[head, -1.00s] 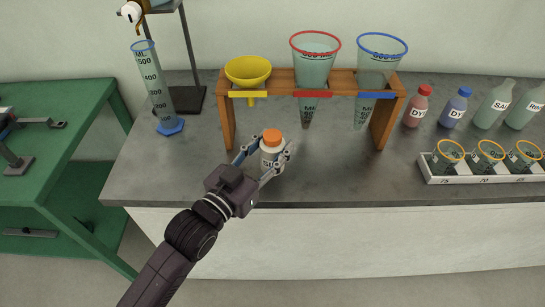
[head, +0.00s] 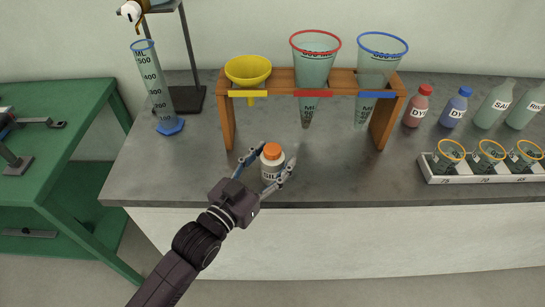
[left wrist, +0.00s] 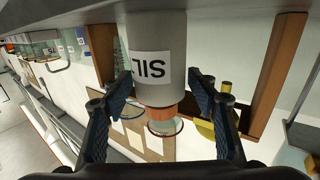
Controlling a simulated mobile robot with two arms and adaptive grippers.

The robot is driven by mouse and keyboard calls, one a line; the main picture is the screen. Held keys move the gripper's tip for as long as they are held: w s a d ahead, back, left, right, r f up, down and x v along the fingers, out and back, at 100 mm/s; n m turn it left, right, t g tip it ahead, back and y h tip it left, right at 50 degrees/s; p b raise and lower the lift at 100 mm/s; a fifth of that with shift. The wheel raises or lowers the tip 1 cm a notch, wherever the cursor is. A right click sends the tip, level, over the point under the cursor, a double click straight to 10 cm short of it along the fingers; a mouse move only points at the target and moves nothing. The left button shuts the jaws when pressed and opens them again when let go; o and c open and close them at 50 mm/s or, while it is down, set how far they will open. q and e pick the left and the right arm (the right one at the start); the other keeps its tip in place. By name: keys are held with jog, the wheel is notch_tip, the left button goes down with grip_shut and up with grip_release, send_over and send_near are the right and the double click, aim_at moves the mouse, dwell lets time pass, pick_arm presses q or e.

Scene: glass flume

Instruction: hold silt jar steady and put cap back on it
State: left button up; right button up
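The silt jar (head: 273,167) is a small white jar with a dark-lettered label, near the front of the grey counter. An orange cap (head: 272,150) sits on its top; whether it is screwed down I cannot tell. My left gripper (head: 270,160) has one finger on each side of the jar. I cannot tell whether the jar's base touches the counter. My right gripper is not in view.
A wooden rack (head: 228,120) behind the jar holds a yellow funnel (head: 248,72) and two cones with red and blue rims. A graduated cylinder (head: 158,95) stands left. Bottles and a white tray (head: 440,178) of cups stand right. The counter around the jar is clear.

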pick_arm(q)
jog(key=shift+r, duration=0.2)
jog(key=b+v, duration=0.1)
jog(key=v, duration=1.1)
jog(key=shift+f, duration=0.1)
dwell(0.4)
